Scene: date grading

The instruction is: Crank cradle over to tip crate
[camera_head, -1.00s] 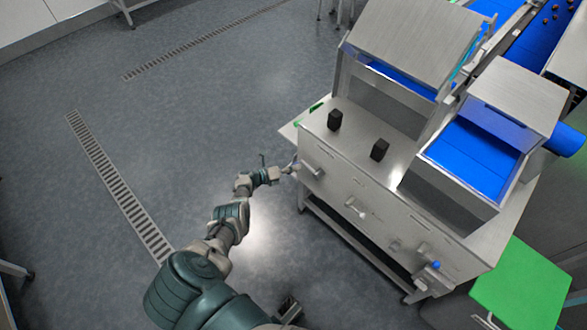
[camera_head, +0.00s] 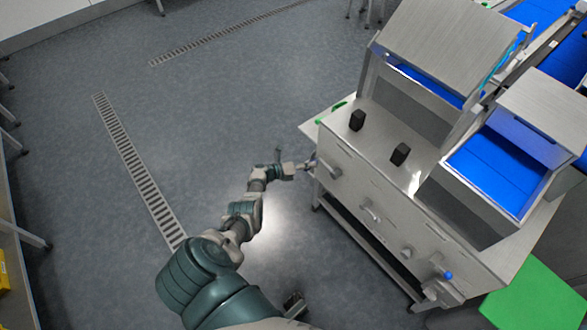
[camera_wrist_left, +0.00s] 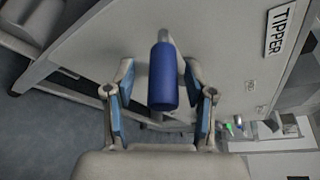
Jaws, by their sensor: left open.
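My left gripper (camera_head: 309,164) is at the left end of the steel machine's front face in the head view, by a protruding fitting (camera_head: 332,171). In the left wrist view, a blue cylindrical handle (camera_wrist_left: 163,80) on a metal stem points towards the camera, between the two fingers of the left gripper (camera_wrist_left: 158,72). The fingers stand apart with gaps on both sides of the handle. A TIPPER label (camera_wrist_left: 285,29) is on the panel beside it. In the head view the handle is hidden or too small to make out. I cannot identify the cradle or crate.
The steel machine (camera_head: 385,185) carries two black blocks (camera_head: 357,120) (camera_head: 400,154) on top and blue-lined bins (camera_head: 497,170) at right. More fittings, one with a blue knob (camera_head: 448,275), stick out from its front. A green panel (camera_head: 540,297) is at lower right. Floor at left is open.

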